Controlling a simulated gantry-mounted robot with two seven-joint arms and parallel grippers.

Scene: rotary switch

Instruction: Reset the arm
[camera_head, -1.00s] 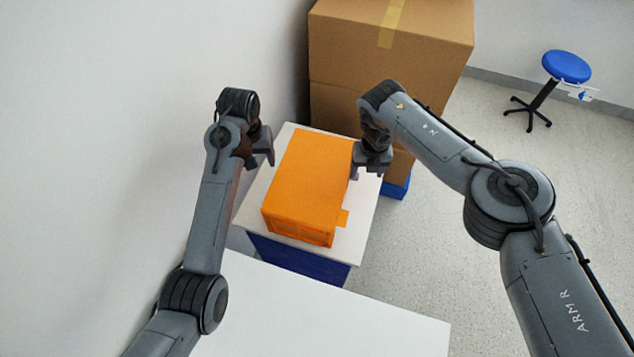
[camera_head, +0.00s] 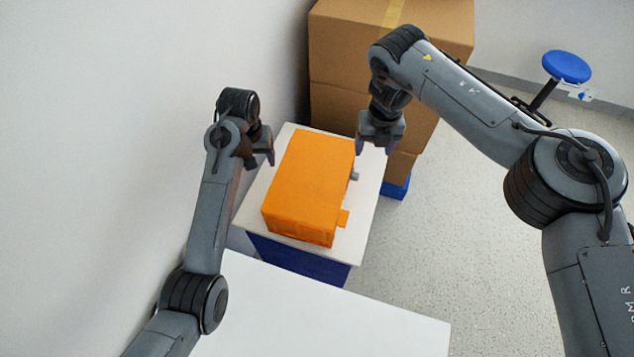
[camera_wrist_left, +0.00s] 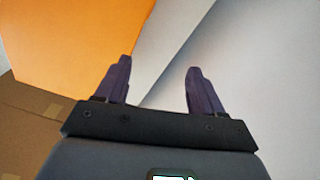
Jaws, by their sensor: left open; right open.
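The orange box (camera_head: 308,183) stands on a small white-topped table (camera_head: 256,205). A small grey knob (camera_head: 354,176) sticks out of its right side, with an orange tab (camera_head: 343,218) nearer the front. My right gripper (camera_head: 375,148) is open and empty, pointing down above and beside the box's right rear, apart from the knob. My left gripper (camera_head: 268,152) is at the box's left rear. In the left wrist view its two fingers (camera_wrist_left: 158,85) are apart with nothing between them, and the orange box (camera_wrist_left: 70,45) fills the upper left.
Large cardboard boxes (camera_head: 345,60) stand behind the table on a blue base (camera_head: 396,188). A white wall (camera_head: 120,120) runs close on the left. A white surface (camera_head: 320,315) lies in front. The floor to the right is clear up to a blue stool (camera_head: 566,67).

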